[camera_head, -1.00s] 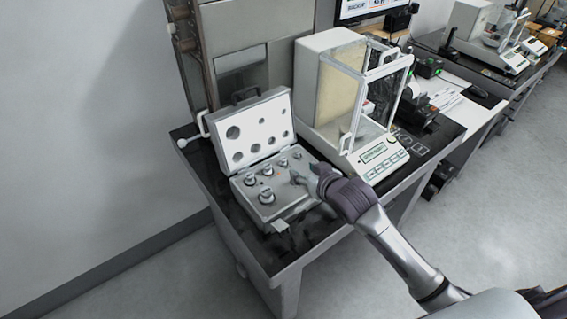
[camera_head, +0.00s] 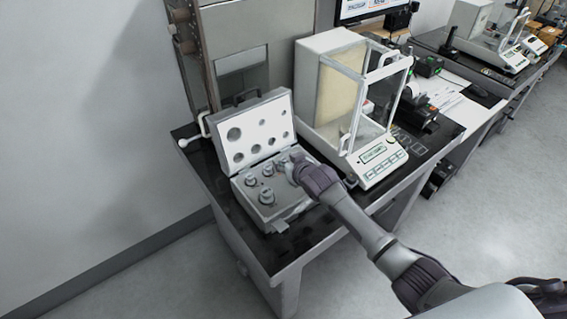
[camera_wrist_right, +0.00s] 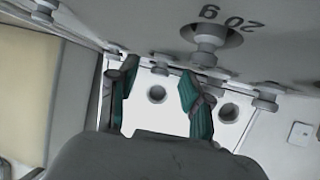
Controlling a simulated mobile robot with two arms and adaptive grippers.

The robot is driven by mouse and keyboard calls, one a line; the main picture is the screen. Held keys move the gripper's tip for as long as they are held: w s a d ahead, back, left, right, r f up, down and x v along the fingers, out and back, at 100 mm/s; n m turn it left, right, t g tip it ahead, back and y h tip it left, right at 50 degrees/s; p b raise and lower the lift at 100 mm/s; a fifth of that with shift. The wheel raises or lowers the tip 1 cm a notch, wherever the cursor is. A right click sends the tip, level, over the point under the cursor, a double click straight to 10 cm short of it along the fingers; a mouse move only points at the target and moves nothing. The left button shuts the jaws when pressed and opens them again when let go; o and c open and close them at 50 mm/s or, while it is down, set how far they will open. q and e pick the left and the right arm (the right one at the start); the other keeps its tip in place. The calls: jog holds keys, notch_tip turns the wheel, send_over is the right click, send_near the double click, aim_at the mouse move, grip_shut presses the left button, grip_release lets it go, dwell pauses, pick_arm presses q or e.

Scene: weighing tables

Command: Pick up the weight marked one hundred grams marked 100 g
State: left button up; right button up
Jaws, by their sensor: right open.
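An open weight case (camera_head: 285,209) stands on the dark bench with its lid up. Several metal knob weights sit in its base, the largest one (camera_head: 266,196) near the front. I cannot read a 100 g mark on any of them. My right gripper (camera_head: 291,165) is low over the back right part of the case base and hides some of its contents. In the right wrist view my gripper (camera_wrist_right: 156,86) is open, with nothing between its fingers. A weight (camera_wrist_right: 208,48) beside an upside-down "20 g" mark shows above the right finger. My left gripper is not in view.
The white case lid (camera_head: 256,130), with round recesses, stands up behind the base. A glass-sided balance (camera_head: 370,160) stands close to the right of the case. A narrow strip of bare bench (camera_head: 300,236) lies in front of the case.

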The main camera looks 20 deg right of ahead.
grip_shut()
dwell(0.3)
jog(key=shift+r, duration=0.1)
